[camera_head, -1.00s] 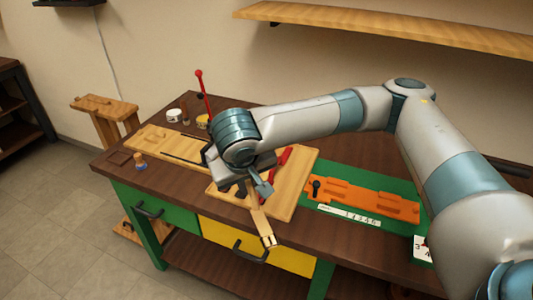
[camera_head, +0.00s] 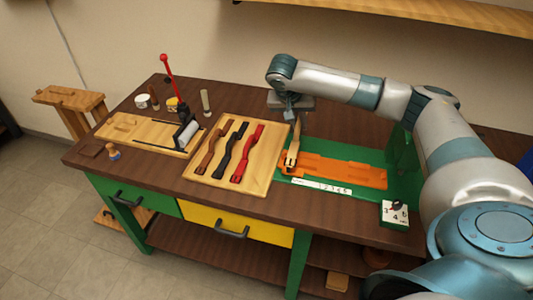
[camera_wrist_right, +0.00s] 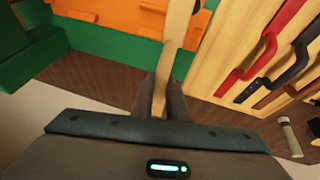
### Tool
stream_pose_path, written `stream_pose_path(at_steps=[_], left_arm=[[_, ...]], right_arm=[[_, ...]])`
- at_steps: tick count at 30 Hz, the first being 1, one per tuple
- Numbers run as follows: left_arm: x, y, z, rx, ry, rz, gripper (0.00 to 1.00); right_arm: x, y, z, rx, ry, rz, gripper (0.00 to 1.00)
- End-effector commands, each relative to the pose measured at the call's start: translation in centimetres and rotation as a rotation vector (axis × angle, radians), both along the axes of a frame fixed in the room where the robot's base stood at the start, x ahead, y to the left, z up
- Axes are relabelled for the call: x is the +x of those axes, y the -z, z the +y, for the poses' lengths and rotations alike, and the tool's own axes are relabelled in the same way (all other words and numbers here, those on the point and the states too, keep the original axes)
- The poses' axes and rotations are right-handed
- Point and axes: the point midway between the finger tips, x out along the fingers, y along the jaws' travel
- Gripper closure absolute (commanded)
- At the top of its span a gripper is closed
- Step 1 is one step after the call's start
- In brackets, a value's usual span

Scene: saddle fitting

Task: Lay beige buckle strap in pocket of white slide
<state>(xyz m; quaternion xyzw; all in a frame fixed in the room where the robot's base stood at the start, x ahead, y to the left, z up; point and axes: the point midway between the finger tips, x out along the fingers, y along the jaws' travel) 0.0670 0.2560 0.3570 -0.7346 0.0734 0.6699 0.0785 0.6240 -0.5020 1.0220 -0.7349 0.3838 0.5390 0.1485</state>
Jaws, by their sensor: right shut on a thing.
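The beige buckle strap (camera_head: 292,156) hangs from my right gripper (camera_head: 298,122), which is shut on it. Its lower end is at the left end of an orange slide (camera_head: 345,171) on a green base (camera_head: 283,173); I cannot tell whether it touches. In the right wrist view, the strap (camera_wrist_right: 178,28) runs up from between the fingers (camera_wrist_right: 163,98) and crosses the orange slide (camera_wrist_right: 120,20) near its edge. I see no clearly white slide. My left gripper is out of view.
A wooden board (camera_head: 263,125) left of the green base carries a brown strap (camera_head: 212,148), a black strap (camera_head: 231,149) and a red strap (camera_head: 247,153). Further left are a wooden fixture (camera_head: 118,128) with a roller and a red lever (camera_head: 169,75).

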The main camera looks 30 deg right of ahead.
Motion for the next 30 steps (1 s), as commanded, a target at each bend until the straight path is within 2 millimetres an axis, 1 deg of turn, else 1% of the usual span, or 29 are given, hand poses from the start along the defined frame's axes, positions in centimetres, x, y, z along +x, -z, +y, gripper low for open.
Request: stream_pose_path(at_steps=[1,5,17,23,30], left_arm=[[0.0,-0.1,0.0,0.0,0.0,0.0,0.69],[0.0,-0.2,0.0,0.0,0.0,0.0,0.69],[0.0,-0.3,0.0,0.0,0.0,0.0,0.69],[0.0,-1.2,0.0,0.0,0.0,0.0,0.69],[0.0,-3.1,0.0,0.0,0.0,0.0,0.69]], right_arm=[[-0.1,0.1,-0.7,0.0,0.013,0.0,1.0],[-0.3,0.1,-1.5,0.0,0.029,-0.001,1.0],[-0.1,0.2,-1.3,0.001,0.028,-0.001,1.0],[1.0,1.1,0.3,0.002,0.026,0.001,1.0],[3.6,3.5,3.8,0.002,0.026,0.001,1.0]])
